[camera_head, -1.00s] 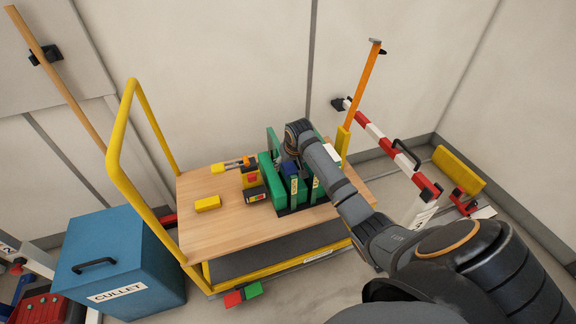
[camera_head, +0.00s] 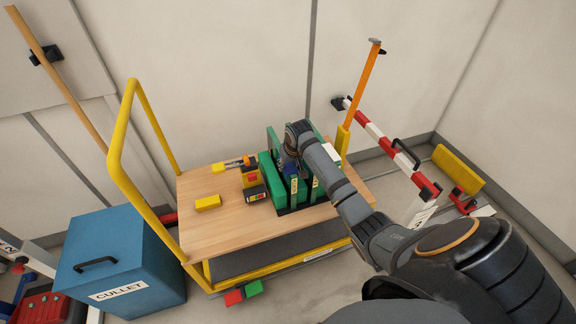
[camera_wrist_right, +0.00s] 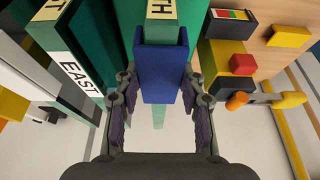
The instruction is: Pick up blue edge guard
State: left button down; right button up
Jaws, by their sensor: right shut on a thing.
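The blue edge guard (camera_wrist_right: 165,72) sits between the two fingers of my right gripper (camera_wrist_right: 160,88) in the right wrist view. The gripper is shut on it. The guard caps the edge of a green pane with a pale yellow label (camera_wrist_right: 163,9); it appears to be still around that edge. In the head view my right gripper (camera_head: 291,163) is over the green rack on the trolley, and the arm partly hides the guard there. My left gripper is not in view.
Another green pane labelled EAST (camera_wrist_right: 80,75) stands close beside the gripper. The wooden trolley top (camera_head: 215,235) also holds a yellow block (camera_head: 208,203) and a yellow block with a red button (camera_head: 251,180). A blue CULLET bin (camera_head: 125,260) stands left. A red-and-white barrier (camera_head: 375,133) is at right.

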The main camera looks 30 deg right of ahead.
aim_at(289, 164)
jog(key=shift+b, duration=0.3)
notch_tip(289, 164, up, 4)
jog(key=shift+r, duration=0.15)
jog(key=s+r, duration=0.2)
jog(key=s+r+p, duration=0.1)
jog(key=s+r, duration=0.1)
jog(key=shift+a+r, duration=0.2)
jog(key=shift+r, duration=0.1)
jog(key=s+a+r+p, duration=0.1)
jog(key=s+r, duration=0.3)
jog(key=s, duration=0.6)
jog(key=shift+a+r+p, duration=0.25)
jog(key=shift+r+p, duration=0.1)
jog(key=shift+p, duration=0.05)
jog(key=shift+w, duration=0.1)
